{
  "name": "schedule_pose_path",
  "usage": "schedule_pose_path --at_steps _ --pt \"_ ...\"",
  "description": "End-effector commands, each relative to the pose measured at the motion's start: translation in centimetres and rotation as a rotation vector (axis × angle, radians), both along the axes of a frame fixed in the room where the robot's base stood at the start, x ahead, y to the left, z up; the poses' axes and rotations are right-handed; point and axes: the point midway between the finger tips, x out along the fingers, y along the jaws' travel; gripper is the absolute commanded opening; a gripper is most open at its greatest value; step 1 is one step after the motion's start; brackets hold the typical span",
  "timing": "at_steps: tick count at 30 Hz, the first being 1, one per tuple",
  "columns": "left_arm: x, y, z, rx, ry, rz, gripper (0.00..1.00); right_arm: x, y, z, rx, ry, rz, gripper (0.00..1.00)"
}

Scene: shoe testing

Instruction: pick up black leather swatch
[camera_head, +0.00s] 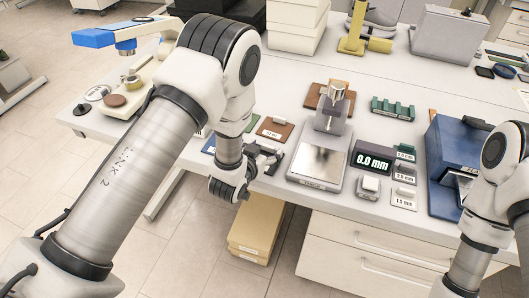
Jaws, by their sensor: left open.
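My left gripper (275,160) is open at the front edge of the table, left of the thickness gauge. No black leather swatch can be made out clearly; part of the swatch area is hidden behind my left gripper and forearm. A brown swatch (274,129) with a white label lies just behind the gripper. A green swatch (251,122) and a blue swatch (208,146) show partly beside my left arm.
The thickness gauge (318,164) stands right of the left gripper, with a display (372,161) reading 0.0 mm. A yellow box (256,228) is below the table edge (340,203).

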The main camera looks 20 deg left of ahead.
Motion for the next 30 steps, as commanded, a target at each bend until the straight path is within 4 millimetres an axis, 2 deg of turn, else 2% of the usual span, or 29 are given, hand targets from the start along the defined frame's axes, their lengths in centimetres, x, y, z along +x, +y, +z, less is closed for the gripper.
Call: schedule_pose_path --at_steps 7,9,12,23,30 --pt "0.4 0.0 -0.3 0.000 0.002 0.000 0.76 0.0 0.0 0.0 0.000 0.000 0.000 0.40" --pt "0.4 0.0 -0.3 0.000 0.002 0.000 0.51 0.0 0.0 0.0 0.000 0.000 0.000 0.40" --pt "0.4 0.0 -0.3 0.000 0.002 0.000 0.22 0.0 0.0 0.0 0.000 0.000 0.000 0.40" --pt "0.4 0.0 -0.3 0.000 0.002 0.000 0.22 0.0 0.0 0.1 0.000 0.000 0.000 0.40" --pt "1.1 0.1 1.4 0.001 0.001 0.001 0.22 0.0 0.0 1.2 0.000 0.000 0.000 0.40"
